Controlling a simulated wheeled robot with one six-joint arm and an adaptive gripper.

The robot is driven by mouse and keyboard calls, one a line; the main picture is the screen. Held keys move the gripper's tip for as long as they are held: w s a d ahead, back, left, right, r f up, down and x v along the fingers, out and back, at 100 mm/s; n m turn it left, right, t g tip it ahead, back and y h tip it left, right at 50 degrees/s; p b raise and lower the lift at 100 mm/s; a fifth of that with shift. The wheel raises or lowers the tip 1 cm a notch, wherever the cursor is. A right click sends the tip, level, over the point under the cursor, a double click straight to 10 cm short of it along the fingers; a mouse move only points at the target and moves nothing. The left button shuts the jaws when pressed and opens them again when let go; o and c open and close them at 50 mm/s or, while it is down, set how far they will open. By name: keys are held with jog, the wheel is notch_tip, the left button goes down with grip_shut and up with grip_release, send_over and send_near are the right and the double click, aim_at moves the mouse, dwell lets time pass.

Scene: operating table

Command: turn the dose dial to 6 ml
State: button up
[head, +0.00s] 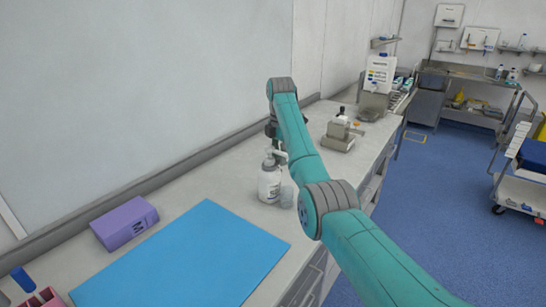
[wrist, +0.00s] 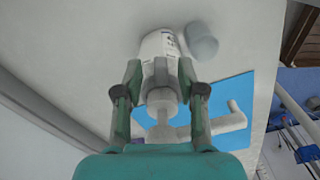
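A white bottle (head: 269,184) with a pump top stands upright on the counter. In the wrist view the bottle (wrist: 158,46) has a label, and its pump spout (wrist: 232,120) points right. The pale collar (wrist: 162,98) below the pump head is in sight, but no dial numbers or pointer can be read. My gripper (wrist: 160,76) has its fingers spread on either side of the bottle's top, and nothing shows as clamped. In the head view my arm hides most of the gripper, which is above and behind the bottle.
A grey cup (head: 288,196) stands right beside the bottle. A blue mat (head: 185,260) and a purple box (head: 124,222) are nearer on the counter. A metal device (head: 340,135) stands farther along. The wall runs close along the counter's left side.

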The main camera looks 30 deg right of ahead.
jog(key=shift+f, duration=0.1)
jog(key=shift+c, duration=0.2)
grip_shut()
jog(key=shift+w+a+n, duration=0.1)
jog(key=shift+w+n, duration=0.3)
jog(key=shift+n, duration=0.75)
jog(key=shift+w+a+n, duration=0.1)
jog(key=shift+w+n, duration=0.25)
jog(key=shift+n, duration=0.8)
jog(key=shift+o, duration=0.2)
grip_release()
notch_tip(320, 180, up, 12)
